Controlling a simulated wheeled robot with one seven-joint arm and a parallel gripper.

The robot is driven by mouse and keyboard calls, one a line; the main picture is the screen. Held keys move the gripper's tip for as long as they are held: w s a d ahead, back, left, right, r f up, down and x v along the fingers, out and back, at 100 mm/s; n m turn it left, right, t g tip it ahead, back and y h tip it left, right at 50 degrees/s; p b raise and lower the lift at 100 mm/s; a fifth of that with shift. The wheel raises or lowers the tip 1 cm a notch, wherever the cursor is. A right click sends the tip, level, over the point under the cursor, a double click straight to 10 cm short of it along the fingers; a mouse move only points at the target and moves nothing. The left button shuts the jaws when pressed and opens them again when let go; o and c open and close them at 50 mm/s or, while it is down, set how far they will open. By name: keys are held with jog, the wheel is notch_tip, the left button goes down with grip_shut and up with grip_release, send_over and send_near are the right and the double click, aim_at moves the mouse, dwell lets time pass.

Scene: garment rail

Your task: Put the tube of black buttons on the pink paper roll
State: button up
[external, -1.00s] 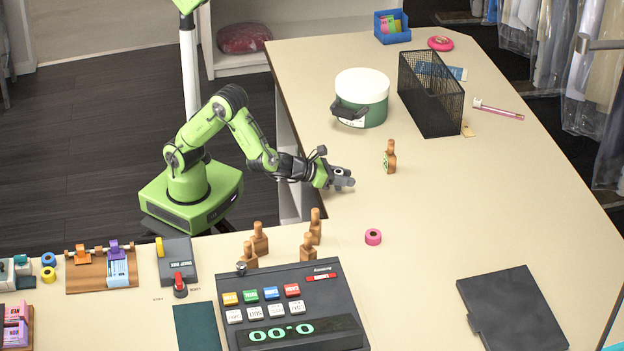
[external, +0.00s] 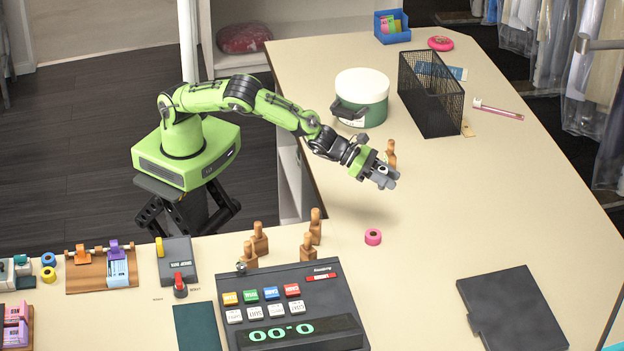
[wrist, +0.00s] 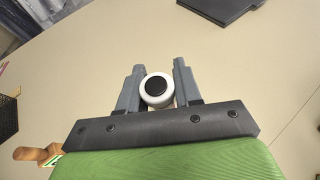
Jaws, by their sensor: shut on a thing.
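My gripper (external: 388,179) is raised over the table, between the green-and-white tub and the pink roll in the external view. In the wrist view my gripper (wrist: 157,86) has its two grey fingers on either side of a round white tube with a black top (wrist: 156,88), seen end-on, and is shut on it. In the external view the tube is too small to make out clearly between the fingers. The pink paper roll (external: 373,238) lies on the table below and slightly left of my gripper, apart from it; it does not show in the wrist view.
A wooden-handled stamp (external: 391,150) stands just behind my gripper, partly hidden. Several more stamps (external: 260,240) stand left of the roll, behind the dark register (external: 290,305). A tub (external: 361,98) and a mesh basket (external: 432,95) stand farther back.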

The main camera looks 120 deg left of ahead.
aim_at(378, 237)
jog(key=w+d+m+h+p, duration=0.3)
jog(key=d+m+h+p, duration=0.15)
jog(key=d, duration=0.45)
jog(key=shift+h, duration=0.25)
jog(key=f, duration=0.9)
jog(key=shift+s+a+f+b, duration=0.2)
jog(key=shift+s+f+b, duration=0.05)
jog(key=shift+f+b, duration=0.15)
jog(key=o, duration=1)
